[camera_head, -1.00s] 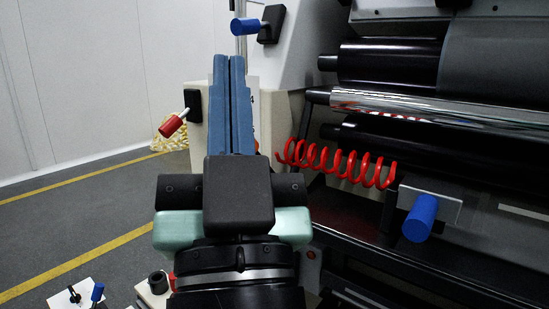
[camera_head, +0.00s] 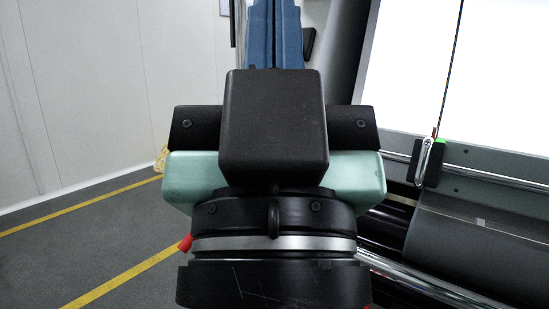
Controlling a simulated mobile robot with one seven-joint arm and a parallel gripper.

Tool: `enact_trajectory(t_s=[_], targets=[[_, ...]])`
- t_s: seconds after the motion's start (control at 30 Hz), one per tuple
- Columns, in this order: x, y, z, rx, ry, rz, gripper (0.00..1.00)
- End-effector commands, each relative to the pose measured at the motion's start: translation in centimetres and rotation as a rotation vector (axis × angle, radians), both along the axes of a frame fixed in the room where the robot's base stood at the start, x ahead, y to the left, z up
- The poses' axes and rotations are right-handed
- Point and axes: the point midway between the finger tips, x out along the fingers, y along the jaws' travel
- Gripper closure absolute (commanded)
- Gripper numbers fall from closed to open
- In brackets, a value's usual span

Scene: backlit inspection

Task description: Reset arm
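My gripper (camera_head: 275,32) points up the picture, away from the camera. Its two blue fingers lie side by side, with only a thin dark line between them. Nothing shows held between them. The fingertips run out of the top edge of the picture. My black and pale green gripper body fills the middle and hides what lies behind it.
A bright white lit panel (camera_head: 408,65) fills the upper right. Below it are a grey roller (camera_head: 480,250) and a black holder (camera_head: 429,163) with a white loop. At left are a pale wall (camera_head: 85,90) and open grey floor (camera_head: 70,240) with yellow lines.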

Motion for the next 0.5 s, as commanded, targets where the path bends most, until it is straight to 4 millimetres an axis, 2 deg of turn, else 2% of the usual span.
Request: enact_trajectory(t_s=[0.03,0.2,0.33,0.5], targets=[[0.0,0.0,3.2,0.0,0.0,0.0,1.0],[0.0,0.0,8.3,0.0,0.0,0.001,1.0],[0.0,0.0,11.4,0.0,0.0,0.001,1.0],[0.0,0.0,13.7,0.0,0.0,0.001,1.0]])
